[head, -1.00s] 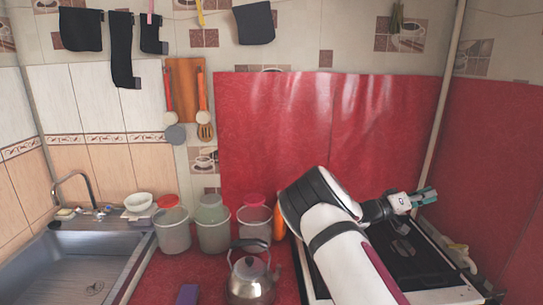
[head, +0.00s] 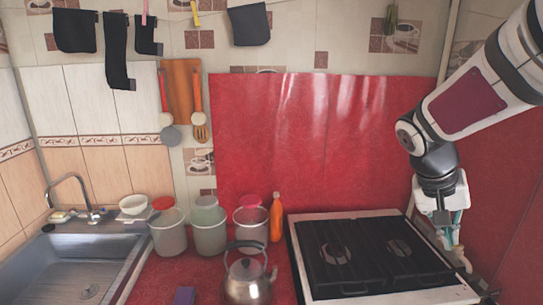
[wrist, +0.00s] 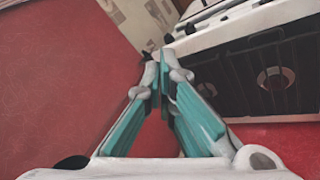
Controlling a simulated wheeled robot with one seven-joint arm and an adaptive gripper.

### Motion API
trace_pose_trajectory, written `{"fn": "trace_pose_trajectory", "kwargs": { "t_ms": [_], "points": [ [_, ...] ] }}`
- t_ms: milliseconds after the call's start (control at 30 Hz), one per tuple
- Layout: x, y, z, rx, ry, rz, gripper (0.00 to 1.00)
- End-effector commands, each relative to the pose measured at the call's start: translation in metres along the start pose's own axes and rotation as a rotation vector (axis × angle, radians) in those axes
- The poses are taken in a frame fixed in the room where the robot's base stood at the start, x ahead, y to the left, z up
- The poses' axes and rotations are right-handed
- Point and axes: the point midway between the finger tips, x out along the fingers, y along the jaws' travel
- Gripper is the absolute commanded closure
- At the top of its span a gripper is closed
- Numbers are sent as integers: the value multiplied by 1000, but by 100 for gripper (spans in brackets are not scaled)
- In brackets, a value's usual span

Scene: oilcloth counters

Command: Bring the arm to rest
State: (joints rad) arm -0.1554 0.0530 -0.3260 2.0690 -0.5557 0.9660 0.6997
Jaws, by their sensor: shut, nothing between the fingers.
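My gripper (head: 447,243) hangs pointing down at the right of the head view, beside the right edge of the stove (head: 372,256). My arm reaches in from the upper right. In the wrist view the gripper (wrist: 155,68) shows its teal-padded fingers closed together at the tips, with nothing between them. The wrist view also shows the stove (wrist: 250,75) on the right and red oilcloth (wrist: 60,85) on the left.
A kettle (head: 248,277) stands in front of several buckets (head: 210,237) and an orange bottle (head: 276,218). A sink (head: 75,265) is at the left. A red panel (head: 300,140) covers the back wall. The stove top is clear of pots.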

Motion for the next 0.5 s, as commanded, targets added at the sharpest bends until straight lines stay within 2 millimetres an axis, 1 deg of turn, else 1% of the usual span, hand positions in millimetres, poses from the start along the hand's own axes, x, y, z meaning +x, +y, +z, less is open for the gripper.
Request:
{"fn": "trace_pose_trajectory", "kwargs": {
  "t_ms": [33, 200, 267, 400, 500],
  "points": [
    [-13, 0, 14, -18, 5, -59, 100],
    [-51, -6, 61, -114, 33, -234, 100],
    [-64, -8, 77, -149, 54, -290, 100],
    [-91, -12, 118, -237, 115, -407, 100],
    [-106, -16, 145, -299, 168, -475, 100]
  ]
}}
